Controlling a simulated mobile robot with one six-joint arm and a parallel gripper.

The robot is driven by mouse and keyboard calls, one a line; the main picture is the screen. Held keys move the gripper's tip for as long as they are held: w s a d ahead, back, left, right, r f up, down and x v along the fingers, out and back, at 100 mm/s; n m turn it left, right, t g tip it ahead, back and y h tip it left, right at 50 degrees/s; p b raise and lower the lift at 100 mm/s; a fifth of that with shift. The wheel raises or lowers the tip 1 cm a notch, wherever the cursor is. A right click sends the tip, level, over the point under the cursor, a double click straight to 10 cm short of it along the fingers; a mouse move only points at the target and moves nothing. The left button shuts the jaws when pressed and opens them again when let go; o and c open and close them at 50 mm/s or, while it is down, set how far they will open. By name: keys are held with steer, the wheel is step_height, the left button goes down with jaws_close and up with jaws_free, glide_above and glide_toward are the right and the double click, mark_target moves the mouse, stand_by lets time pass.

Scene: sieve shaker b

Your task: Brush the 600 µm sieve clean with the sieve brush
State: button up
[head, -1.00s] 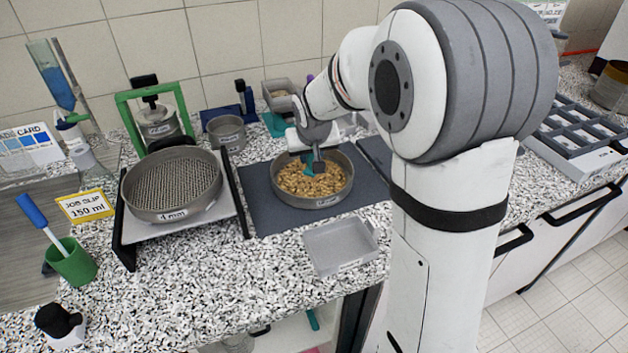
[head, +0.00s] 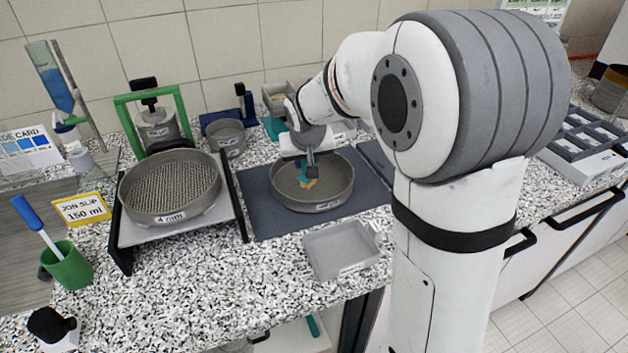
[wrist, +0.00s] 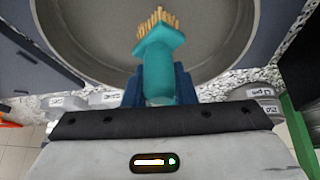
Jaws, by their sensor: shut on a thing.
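My gripper (head: 312,165) is shut on the sieve brush (wrist: 162,62), which has a teal handle and tan bristles. The brush is over the round grey sieve on the dark mat, and its bristles (head: 308,184) are inside the rim. I cannot tell whether they touch the mesh. This sieve (head: 335,194) looks bare inside, and its label is too small to read. In the wrist view the sieve (wrist: 90,45) shows a plain grey inside and a curved wall. Another sieve (head: 170,216), labelled 4 mm, stands to the left.
The dark mat (head: 258,218) lies under the bare sieve. An empty grey tray (head: 340,250) is in front. A green-framed device (head: 118,112) and a small grey pot (head: 226,136) stand behind. A green cup (head: 70,268) with a blue-handled tool is at left. A compartment tray (head: 590,160) is at right.

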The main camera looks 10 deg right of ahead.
mark_target(324, 172)
steer(key=shift+w+d+p, duration=0.2)
steer(key=shift+w+d, duration=0.15)
steer(key=shift+d, duration=0.45)
steer(key=shift+w+d+p, duration=0.15)
steer(key=shift+w+d, duration=0.25)
steer(key=shift+d, duration=0.45)
steer(key=shift+w+d+p, duration=0.2)
steer(key=shift+w+d, duration=0.15)
steer(key=shift+d, duration=0.45)
step_height(324, 172, up, 9)
steer(key=p, duration=0.5)
steer(key=shift+p, duration=0.4)
steer(key=shift+r, duration=0.1)
